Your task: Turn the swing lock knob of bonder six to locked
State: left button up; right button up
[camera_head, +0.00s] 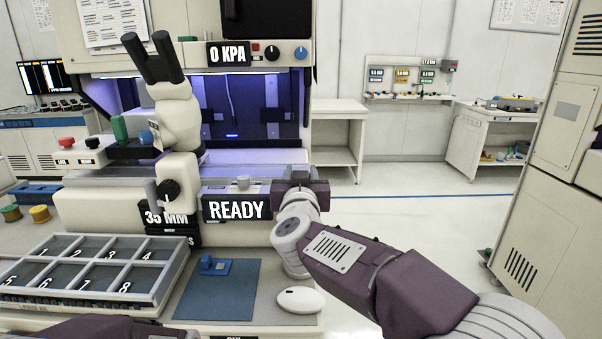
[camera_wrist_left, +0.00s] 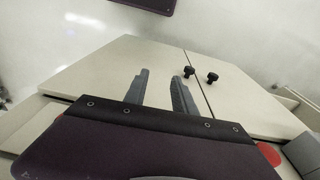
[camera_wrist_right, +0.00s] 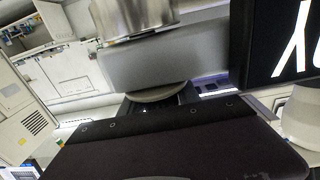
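Bonder six is likely the cream machine (camera_head: 235,220) in front of me; I see no number on it. My right gripper (camera_head: 300,178) is at its front right corner, just right of the READY sign (camera_head: 237,207). In the right wrist view a grey block (camera_wrist_right: 165,62), a metal cylinder (camera_wrist_right: 140,16) and a pale round disc (camera_wrist_right: 158,94) lie right at the gripper; which is the swing lock knob is unclear. The fingers are mostly hidden in shadow, so their grip cannot be told. My left gripper (camera_wrist_left: 160,92) is open and empty above cream cabinet doors.
A numbered tray (camera_head: 90,268), a blue mat (camera_head: 216,290) and a white mouse (camera_head: 301,299) lie in front. A microscope (camera_head: 172,110) rises at left. Open floor (camera_head: 400,210) lies to the right.

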jog(key=shift+o, duration=1.1)
jog(key=shift+s, duration=0.25)
jog(key=s+p, duration=0.1)
jog(key=s, duration=0.7)
jog(key=shift+s+a, duration=0.15)
jog(key=shift+s, duration=0.1)
jog(key=shift+f, duration=0.1)
